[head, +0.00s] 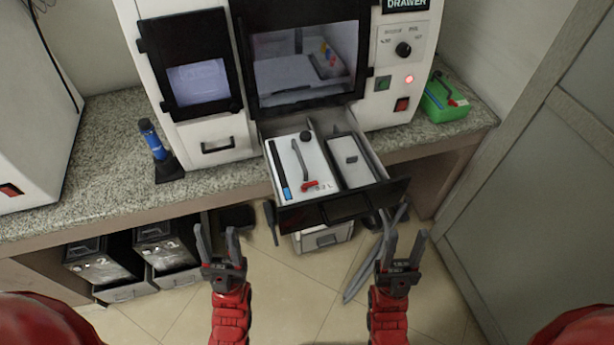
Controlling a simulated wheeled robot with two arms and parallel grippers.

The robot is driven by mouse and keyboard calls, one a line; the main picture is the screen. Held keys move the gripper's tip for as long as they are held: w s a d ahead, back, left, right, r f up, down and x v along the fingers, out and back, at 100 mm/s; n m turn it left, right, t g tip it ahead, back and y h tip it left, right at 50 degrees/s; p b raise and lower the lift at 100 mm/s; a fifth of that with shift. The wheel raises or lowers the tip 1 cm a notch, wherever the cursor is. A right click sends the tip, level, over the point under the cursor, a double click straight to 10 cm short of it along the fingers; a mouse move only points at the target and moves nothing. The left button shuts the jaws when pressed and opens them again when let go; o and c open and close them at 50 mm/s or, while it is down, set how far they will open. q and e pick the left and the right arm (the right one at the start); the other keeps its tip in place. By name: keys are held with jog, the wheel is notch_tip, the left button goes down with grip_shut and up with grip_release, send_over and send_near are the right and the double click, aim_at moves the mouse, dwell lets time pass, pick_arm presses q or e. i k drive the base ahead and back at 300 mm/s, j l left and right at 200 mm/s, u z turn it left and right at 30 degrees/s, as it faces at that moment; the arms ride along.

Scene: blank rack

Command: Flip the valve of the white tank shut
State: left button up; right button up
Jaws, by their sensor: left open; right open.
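The white tank (316,170) sits in the left part of the pulled-out drawer, seen from above. It has a black cap (305,136) at the back, a grey handle along its top and a blue strip at its left side. Its small red valve (310,185) is at the front end, with the lever lying roughly sideways; whether it is open or shut I cannot tell. My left gripper (217,240) is open and empty, in front of the drawer and to its left. My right gripper (403,243) is open and empty, to the drawer's front right. Both are apart from the tank.
The drawer's dark front (345,205) stands between my grippers and the tank. A grey-white container (352,160) fills its right part. A green tank (445,100) and a blue tool (152,140) stand on the granite counter (105,175). Black bins (105,268) are below left.

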aim_at(310, 184)
jog(key=k+l, duration=0.1)
jog(key=l, duration=0.3)
jog(key=k+l, duration=0.1)
jog(key=l, duration=0.35)
jog(key=k+l, duration=0.1)
jog(key=l, duration=0.3)
jog(key=k+l, duration=0.1)
jog(key=l, duration=0.35)
jog(key=k+l, duration=0.1)
jog(key=l, duration=0.3)
